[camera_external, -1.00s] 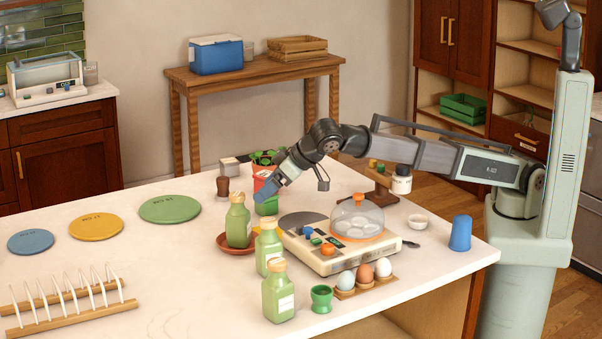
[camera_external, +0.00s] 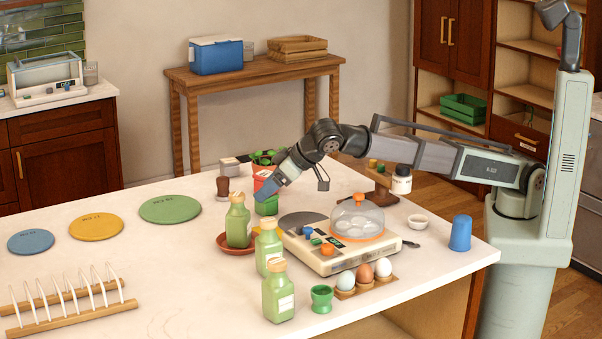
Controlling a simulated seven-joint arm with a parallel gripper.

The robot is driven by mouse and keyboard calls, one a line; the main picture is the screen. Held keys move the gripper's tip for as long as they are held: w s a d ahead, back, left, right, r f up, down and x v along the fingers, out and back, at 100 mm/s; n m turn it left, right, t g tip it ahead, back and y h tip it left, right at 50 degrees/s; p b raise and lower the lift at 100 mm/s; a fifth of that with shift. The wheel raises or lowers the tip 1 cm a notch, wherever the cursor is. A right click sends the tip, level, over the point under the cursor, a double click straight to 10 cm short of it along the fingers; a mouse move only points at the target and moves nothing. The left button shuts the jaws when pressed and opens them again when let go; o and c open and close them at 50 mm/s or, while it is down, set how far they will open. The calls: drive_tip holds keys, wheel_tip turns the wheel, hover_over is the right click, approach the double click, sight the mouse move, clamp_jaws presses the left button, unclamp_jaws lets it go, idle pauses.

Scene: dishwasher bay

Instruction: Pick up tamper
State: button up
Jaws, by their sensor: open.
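The tamper looks to be the small dark brown upright piece (camera_external: 222,188) on the white counter, left of my gripper and behind the green bottles. My gripper (camera_external: 262,192) has blue fingers and points down and to the left. It is open and apart from the brown piece, with counter between them in the picture. In this view it overlaps a red and green planter, so I cannot tell whether it touches the planter. The gap between the fingers is too small to make out.
A green bottle (camera_external: 238,222) stands on a terracotta saucer (camera_external: 224,244). Two more bottles, an egg cooker (camera_external: 338,244) and eggs in a holder (camera_external: 364,279) are in front. Flat discs (camera_external: 170,209) and a toast rack (camera_external: 70,304) lie left.

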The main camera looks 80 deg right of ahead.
drive_tip(key=w+d+r+m+g+h, duration=0.15)
drive_tip(key=w+d+m, duration=0.25)
drive_tip(key=w+d, duration=1.05)
drive_tip(key=w+d+m+g+h, duration=0.15)
drive_tip(key=w+d+m, duration=0.25)
drive_tip(key=w+d, duration=1.1)
drive_tip(key=m+g+y, duration=0.3)
drive_tip(key=m+g, duration=0.3)
drive_tip(key=m, duration=0.2)
approach(223, 178)
wheel_tip(223, 178, down, 12)
drive_tip(key=shift+w+f, duration=0.1)
drive_tip(key=c, duration=1.4)
